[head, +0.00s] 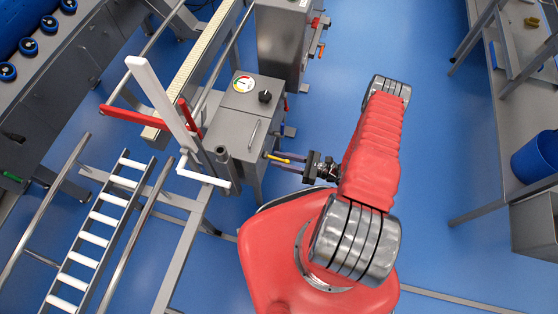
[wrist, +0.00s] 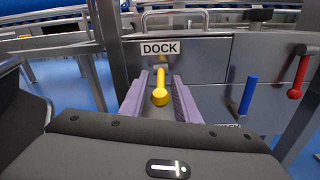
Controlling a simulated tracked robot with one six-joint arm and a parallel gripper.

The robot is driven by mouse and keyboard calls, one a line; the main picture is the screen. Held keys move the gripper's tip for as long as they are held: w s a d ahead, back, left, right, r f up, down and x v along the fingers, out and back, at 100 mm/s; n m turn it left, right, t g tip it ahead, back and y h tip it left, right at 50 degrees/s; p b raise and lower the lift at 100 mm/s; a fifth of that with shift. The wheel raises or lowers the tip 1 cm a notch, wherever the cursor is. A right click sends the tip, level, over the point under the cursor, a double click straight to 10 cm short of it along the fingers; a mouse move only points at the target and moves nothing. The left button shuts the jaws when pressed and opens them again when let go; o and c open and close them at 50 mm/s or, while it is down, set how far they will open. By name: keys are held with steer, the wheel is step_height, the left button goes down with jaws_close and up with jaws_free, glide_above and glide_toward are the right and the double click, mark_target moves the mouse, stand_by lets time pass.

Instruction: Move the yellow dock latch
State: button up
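The yellow dock latch (wrist: 160,92) is a short lever with a round knob, on the grey cabinet front below the DOCK label (wrist: 160,48). In the head view the latch (head: 281,159) sticks out from the right side of the grey cabinet (head: 232,129). My gripper (wrist: 158,90) is open, with its purple-grey fingers on either side of the latch. Visible gaps show between the latch and both fingers in the wrist view. The gripper also shows at the cabinet side in the head view (head: 281,163).
A blue lever (wrist: 248,94) and a red lever (wrist: 297,75) are on the panel to the right. A metal bar handle (wrist: 174,20) is above the label. A white crank (head: 205,177) is left of the cabinet. Blue floor is clear on the right, before a bench with a blue bin (head: 537,158).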

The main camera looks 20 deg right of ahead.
steer(key=shift+c, duration=0.5)
jaws_close()
